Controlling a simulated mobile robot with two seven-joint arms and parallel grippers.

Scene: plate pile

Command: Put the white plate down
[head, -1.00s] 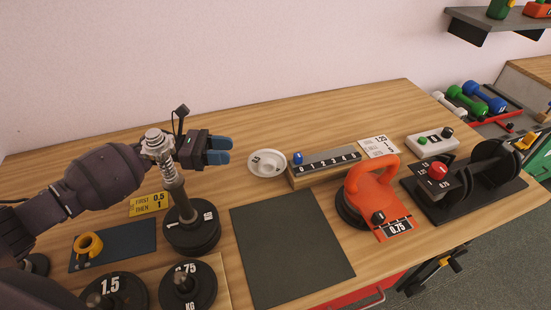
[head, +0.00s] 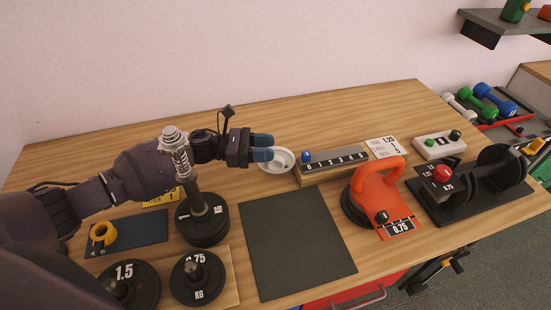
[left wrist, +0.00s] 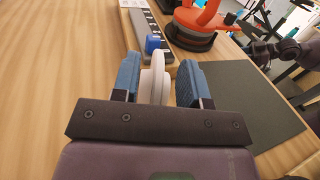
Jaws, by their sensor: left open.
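My left gripper (head: 263,147) has blue fingertips that overlap the plate's left part in the head view. In the left wrist view, the plate (left wrist: 155,80) shows between the two open fingers (left wrist: 157,85), with a gap on the right side. I cannot tell whether the left finger touches it. My right gripper is not in the head view.
A number strip with a blue knob (head: 336,161) lies right of the white plate. A dark mat (head: 296,244) is bare. An orange kettlebell (head: 374,187) stands farther right.

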